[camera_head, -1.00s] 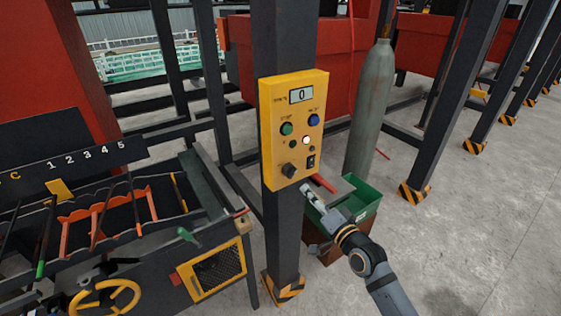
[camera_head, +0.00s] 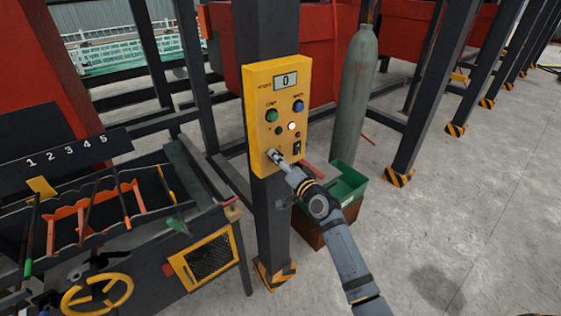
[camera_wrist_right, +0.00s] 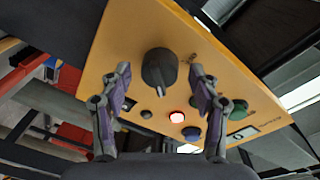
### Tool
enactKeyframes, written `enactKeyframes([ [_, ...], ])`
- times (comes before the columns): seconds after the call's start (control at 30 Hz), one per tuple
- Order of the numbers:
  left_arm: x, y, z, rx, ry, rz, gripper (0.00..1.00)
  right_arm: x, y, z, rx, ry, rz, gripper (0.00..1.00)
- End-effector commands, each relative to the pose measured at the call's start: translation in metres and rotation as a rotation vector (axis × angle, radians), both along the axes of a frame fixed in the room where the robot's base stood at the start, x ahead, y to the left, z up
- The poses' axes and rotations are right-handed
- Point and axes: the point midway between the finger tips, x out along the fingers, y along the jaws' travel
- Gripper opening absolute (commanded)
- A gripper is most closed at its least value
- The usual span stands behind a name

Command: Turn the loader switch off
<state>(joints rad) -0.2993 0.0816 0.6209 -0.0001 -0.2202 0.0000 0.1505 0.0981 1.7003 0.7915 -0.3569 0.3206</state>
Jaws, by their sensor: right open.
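A yellow control panel (camera_head: 250,110) is mounted on a dark post. Its black rotary knob (camera_wrist_right: 159,72) is at the panel's lower left in the head view, mostly hidden there behind my right gripper (camera_head: 276,157). In the wrist view my right gripper (camera_wrist_right: 160,75) is open, one finger on each side of the knob with gaps on both sides. I cannot tell whether the fingertips reach past its face. A black rocker switch (camera_head: 297,147) is at the panel's lower right. A small lamp (camera_head: 292,126) is lit, and the display (camera_head: 286,82) reads 0. My left gripper is out of view.
A green button (camera_head: 272,115) and a blue button (camera_head: 298,105) sit above the lamp. A grey gas cylinder (camera_head: 356,90) and a green bin (camera_head: 349,183) stand right of the post. A rack machine with a yellow handwheel (camera_head: 97,294) is at left. Open floor lies right.

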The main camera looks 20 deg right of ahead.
Motion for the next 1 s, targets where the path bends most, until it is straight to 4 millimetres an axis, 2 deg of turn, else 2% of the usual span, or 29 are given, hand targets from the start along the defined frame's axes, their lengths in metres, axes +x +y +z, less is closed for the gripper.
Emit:
enactKeyframes([
  [0.13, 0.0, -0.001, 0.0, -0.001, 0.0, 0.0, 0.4, 0.0, 0.0, 0.0, 0.0, 0.0, 0.0, 0.61],
  [0.53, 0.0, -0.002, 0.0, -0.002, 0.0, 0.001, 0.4, 0.0, 0.0, 0.0, 0.0, 0.0, 0.0, 0.08],
  [0.77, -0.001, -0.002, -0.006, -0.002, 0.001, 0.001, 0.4, 0.0, 0.0, -0.002, -0.021, -0.009, 0.0, 0.08],
  [1.0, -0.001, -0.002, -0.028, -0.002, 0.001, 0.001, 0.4, 0.0, 0.0, -0.005, -0.129, -0.05, 0.0, 0.08],
])
